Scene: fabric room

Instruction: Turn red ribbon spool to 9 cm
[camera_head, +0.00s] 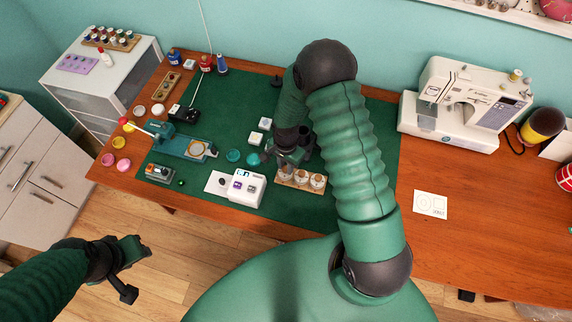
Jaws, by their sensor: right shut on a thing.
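My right gripper (289,160) points down at the back edge of a wooden stand (302,186), where several round pale tops show. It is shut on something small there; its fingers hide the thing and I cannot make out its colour. No red ribbon spool can be clearly told apart at the stand. A white device (247,188) with a small display and two buttons stands just left of the stand; its digits are too small to read. My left gripper (136,268) is open and empty, low at the left over the floor, away from the table.
A green mat (357,112) covers the middle of the wooden table. A teal tool (184,143), small discs and thread cones (206,64) lie to the left. A sewing machine (466,104) stands at the right. A white card (431,204) lies on bare table.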

